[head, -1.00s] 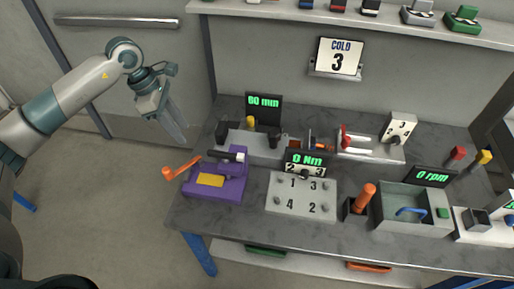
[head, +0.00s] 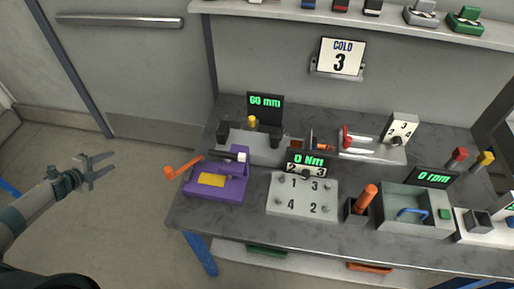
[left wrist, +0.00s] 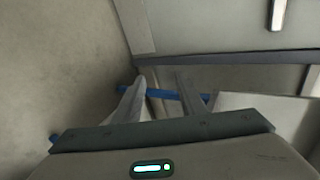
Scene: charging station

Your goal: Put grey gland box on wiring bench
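The wiring bench (head: 350,245) is a dark grey worktop with several fixtures on it. A small grey box-like thing (head: 421,14) with a pale top stands on the shelf above, next to a green one of similar shape; I cannot tell for sure that it is the grey gland box. My left gripper (head: 106,170) is open and empty, out over the floor to the left of the bench, well apart from it. In the left wrist view its two fingers (left wrist: 160,95) are spread with nothing held between them. My right gripper is not in view.
The purple fixture (head: 218,188) with an orange handle stands at the bench's left edge. A numbered plate (head: 302,203), a grey tray (head: 418,222) and an orange-handled tool (head: 366,195) fill the middle and right. Bare worktop shows along the front. The floor at left is clear.

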